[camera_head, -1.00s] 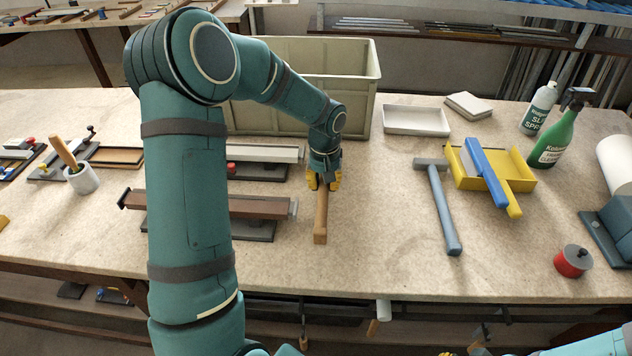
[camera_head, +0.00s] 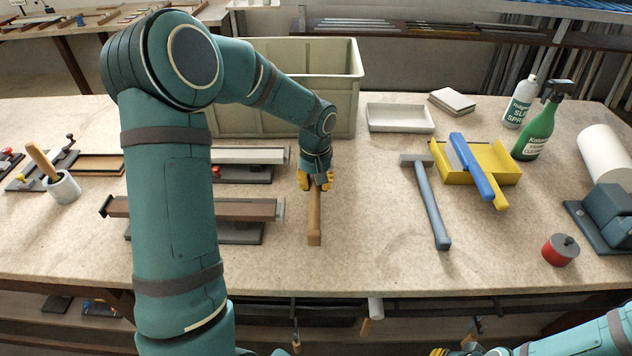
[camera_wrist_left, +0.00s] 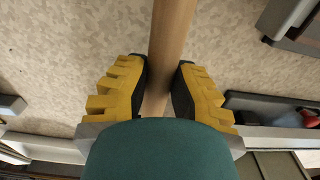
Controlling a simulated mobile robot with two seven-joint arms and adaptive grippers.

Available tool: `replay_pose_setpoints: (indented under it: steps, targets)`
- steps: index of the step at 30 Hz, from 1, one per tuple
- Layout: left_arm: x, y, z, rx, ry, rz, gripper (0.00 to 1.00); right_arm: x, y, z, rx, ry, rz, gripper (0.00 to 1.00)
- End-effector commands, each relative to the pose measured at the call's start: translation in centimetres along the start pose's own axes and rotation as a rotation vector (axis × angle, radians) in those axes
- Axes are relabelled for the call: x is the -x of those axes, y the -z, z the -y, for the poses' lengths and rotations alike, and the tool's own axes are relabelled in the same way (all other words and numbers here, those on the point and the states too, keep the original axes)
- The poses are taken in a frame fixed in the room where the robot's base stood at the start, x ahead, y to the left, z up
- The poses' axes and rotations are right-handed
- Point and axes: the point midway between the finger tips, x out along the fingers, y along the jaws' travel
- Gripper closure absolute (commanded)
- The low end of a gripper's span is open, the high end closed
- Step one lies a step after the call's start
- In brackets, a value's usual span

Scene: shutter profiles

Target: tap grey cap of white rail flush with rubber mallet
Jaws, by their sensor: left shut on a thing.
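My left gripper (camera_head: 315,182) is shut on a wooden handle (camera_head: 314,222), whose near end lies over the bench toward its front edge. The handle runs between the yellow fingers (camera_wrist_left: 158,88) in the left wrist view. Its head is hidden, so I cannot tell if it is the rubber mallet. The white rail (camera_head: 245,155) lies left of the gripper, partly behind my left arm, with a grey cap (camera_head: 287,156) at its right end. Whether the cap is flush is too small to tell. My right gripper (camera_head: 438,352) barely shows at the bottom edge.
A brown rail (camera_head: 243,209) lies nearer the front. A grey-blue mallet-shaped tool (camera_head: 430,200), a yellow tray (camera_head: 490,157) and a red tin (camera_head: 560,251) stand right. A large bin (camera_head: 340,95) is behind. Bare bench lies between handle and grey-blue tool.

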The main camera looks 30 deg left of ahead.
Motion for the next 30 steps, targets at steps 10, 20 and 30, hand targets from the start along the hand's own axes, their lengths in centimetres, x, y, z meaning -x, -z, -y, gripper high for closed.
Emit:
replay_pose_setpoints:
  steps: [10,20,30]
  targets:
    - [0.1,0.1,4.5,0.005,0.001,-0.002,1.00,0.3,0.0,0.1,0.000,0.000,0.000,1.00]
    - [0.0,0.1,3.6,0.004,0.002,-0.002,1.00,0.2,0.0,0.1,0.000,0.000,0.000,1.00]
    - [0.1,0.0,1.6,0.004,0.001,-0.001,1.00,0.0,0.0,0.0,0.000,0.000,0.000,1.00]
